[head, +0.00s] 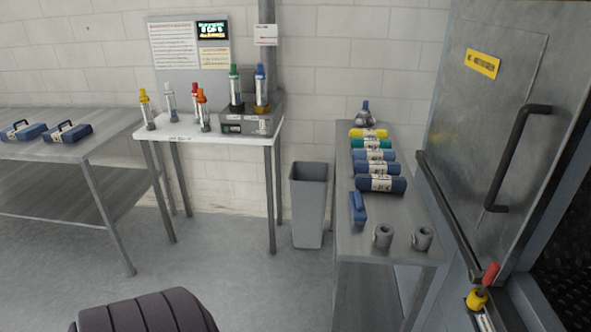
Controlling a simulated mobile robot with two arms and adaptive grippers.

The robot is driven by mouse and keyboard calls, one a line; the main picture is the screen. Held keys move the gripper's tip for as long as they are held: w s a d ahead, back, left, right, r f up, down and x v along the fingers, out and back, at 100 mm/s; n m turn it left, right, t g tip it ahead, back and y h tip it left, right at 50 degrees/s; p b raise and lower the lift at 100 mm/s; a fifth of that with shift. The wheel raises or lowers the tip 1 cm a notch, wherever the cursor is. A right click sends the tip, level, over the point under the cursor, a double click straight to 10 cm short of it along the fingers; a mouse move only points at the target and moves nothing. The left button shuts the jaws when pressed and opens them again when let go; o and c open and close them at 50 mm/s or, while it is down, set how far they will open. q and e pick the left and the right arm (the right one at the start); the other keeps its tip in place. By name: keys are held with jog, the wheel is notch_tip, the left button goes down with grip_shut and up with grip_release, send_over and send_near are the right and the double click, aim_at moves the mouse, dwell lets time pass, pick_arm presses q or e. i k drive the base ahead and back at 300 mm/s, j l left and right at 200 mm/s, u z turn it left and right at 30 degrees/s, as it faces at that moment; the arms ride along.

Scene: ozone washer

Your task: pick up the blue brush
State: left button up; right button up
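A small blue item that looks like the blue brush (357,207) lies lengthwise on the narrow metal table (350,240) right of centre, near that table's left edge. Its bristles cannot be made out at this size. Nothing is touching it from above. Neither of my grippers shows in the head view.
Several rolled bundles (381,184) lie behind the brush, and two grey cylinders (383,236) stand in front to its right. A grey bin (308,205) stands left of the table. A metal door (490,130) is close on the right. Open floor (225,270) lies at centre left.

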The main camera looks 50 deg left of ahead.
aim_at(360, 213)
jog(key=u, duration=1.25)
jog(key=z, duration=1.4)
jog(key=u, duration=1.4)
jog(key=i+j, duration=0.3)
jog(key=j, duration=0.15)
jog(key=i+j+u, duration=0.1)
jog(key=i+j, duration=0.15)
jog(key=j, duration=0.2)
jog(key=i+j, duration=0.3)
jog(key=j+u, duration=0.05)
jog(key=j, duration=0.05)
